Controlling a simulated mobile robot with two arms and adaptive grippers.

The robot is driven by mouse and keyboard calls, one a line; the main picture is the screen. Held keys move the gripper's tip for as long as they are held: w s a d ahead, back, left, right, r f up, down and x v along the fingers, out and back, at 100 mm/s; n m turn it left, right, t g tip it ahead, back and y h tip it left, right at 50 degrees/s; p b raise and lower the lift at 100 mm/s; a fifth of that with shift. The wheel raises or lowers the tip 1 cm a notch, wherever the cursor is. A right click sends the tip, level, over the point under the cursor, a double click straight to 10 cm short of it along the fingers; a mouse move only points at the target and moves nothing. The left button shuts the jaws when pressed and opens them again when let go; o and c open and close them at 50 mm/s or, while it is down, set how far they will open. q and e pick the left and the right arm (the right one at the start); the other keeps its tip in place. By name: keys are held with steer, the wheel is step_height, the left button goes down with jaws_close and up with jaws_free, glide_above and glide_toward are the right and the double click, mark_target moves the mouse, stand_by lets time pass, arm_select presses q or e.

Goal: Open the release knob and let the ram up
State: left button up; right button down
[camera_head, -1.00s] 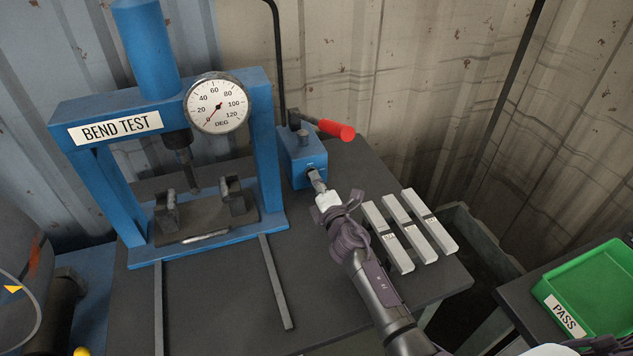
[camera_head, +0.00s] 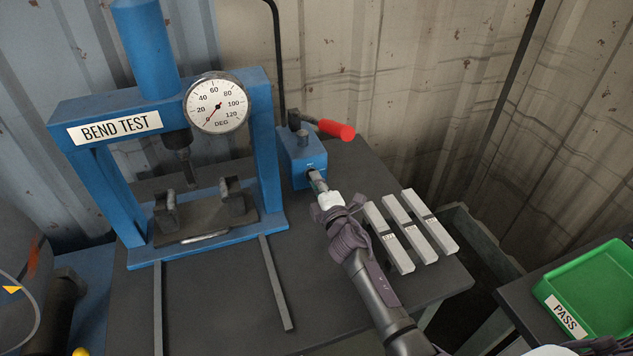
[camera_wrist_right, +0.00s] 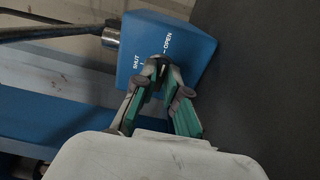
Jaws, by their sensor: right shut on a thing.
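The blue pump block (camera_head: 299,152) stands on the table right of the press. In the right wrist view, its face (camera_wrist_right: 190,50) carries the words SHUT and OPEN around the release knob (camera_wrist_right: 157,68). My right gripper (camera_wrist_right: 160,82) is shut on the knob, which its fingertips mostly hide; the gripper (camera_head: 316,181) also shows in the head view. The ram (camera_head: 181,143) hangs under the blue cylinder, its narrow tip above the two dark supports (camera_head: 166,213). The dial gauge (camera_head: 217,103) has its red needle toward the low end. My left gripper is out of view.
The blue BEND TEST frame (camera_head: 264,150) stands left of the pump. A red-gripped pump lever (camera_head: 336,130) reaches over the block's right. Several metal bars (camera_head: 408,231) lie right of my arm. A green PASS tray (camera_head: 597,285) is at far right.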

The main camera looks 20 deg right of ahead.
steer(key=c, duration=1.2)
jaws_free()
steer(key=shift+d, duration=0.1)
steer(key=s, duration=1.2)
steer(key=shift+d, duration=0.15)
